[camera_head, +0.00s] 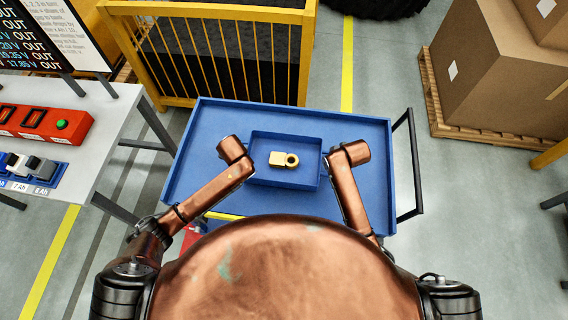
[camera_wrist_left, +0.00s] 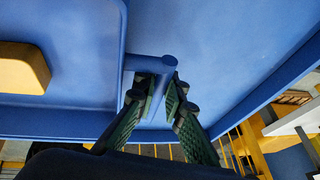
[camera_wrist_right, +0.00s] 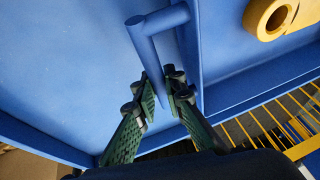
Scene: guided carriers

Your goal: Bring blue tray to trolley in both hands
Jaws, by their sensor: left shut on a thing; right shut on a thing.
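The small blue tray (camera_head: 257,143) is over the blue top of the trolley (camera_head: 357,128), inside its raised rim; I cannot tell whether it rests on it or hangs just above. A tan, ring-ended part (camera_head: 284,159) lies in the tray. My left gripper (camera_wrist_left: 157,95) is shut on the tray's left bar handle (camera_wrist_left: 150,62). My right gripper (camera_wrist_right: 165,98) is shut on the right bar handle (camera_wrist_right: 146,52). In the head view my wrists hide both gripper tips.
The trolley's black push handle (camera_head: 412,165) stands at its right. A yellow mesh cage (camera_head: 210,12) is close behind it. A grey table (camera_head: 105,150) with a red box (camera_head: 42,122) is at left. Cardboard boxes on a pallet (camera_head: 440,105) stand at right, with open floor between.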

